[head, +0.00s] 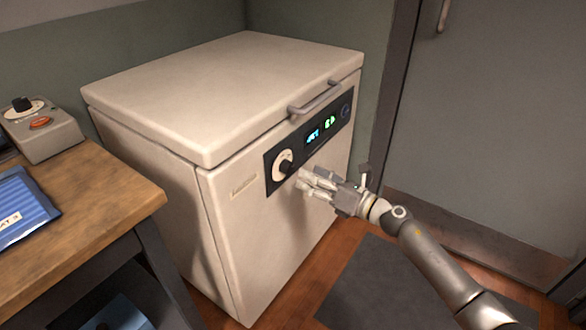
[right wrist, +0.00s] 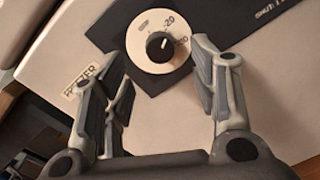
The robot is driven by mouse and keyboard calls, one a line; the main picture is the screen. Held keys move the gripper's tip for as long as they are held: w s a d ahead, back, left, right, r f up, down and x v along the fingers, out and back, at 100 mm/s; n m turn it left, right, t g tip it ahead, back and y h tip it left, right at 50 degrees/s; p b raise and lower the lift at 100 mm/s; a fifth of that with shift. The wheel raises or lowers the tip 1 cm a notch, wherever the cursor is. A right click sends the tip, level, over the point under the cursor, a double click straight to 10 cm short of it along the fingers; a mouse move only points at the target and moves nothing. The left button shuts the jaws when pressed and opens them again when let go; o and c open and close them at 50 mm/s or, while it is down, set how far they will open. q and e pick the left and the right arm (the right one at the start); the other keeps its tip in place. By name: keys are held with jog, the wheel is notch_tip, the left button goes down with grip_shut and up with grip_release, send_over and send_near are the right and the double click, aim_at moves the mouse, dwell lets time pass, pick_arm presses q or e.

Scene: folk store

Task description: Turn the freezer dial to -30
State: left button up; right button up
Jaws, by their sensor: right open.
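The white chest freezer (head: 255,215) stands by the wall with its lid shut. Its dial (head: 283,165) sits at the left end of the black control panel (head: 320,138). In the right wrist view the dial's black knob (right wrist: 159,46) is on a pale disc (right wrist: 143,30) with a "-20" mark; other marks are hard to read. My right gripper (head: 307,184) is just to the right of the dial in the head view. In the wrist view its open fingers (right wrist: 165,85) point toward the dial, one on each side below it, with nothing between them. My left gripper is not in view.
The panel has a lit blue readout (head: 312,135) and a green one (head: 330,122). A handle (head: 315,100) juts from the lid above. A wooden table (head: 100,205) with a control box (head: 42,130) stands left. A grey door (head: 490,120) and dark mat (head: 385,285) lie right.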

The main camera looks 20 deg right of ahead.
aim_at(291, 168)
jog(key=x, duration=0.5)
jog(key=shift+w+a, duration=0.15)
jog(key=shift+w, duration=0.1)
jog(key=shift+w+a, duration=0.3)
jog(key=shift+w, duration=0.1)
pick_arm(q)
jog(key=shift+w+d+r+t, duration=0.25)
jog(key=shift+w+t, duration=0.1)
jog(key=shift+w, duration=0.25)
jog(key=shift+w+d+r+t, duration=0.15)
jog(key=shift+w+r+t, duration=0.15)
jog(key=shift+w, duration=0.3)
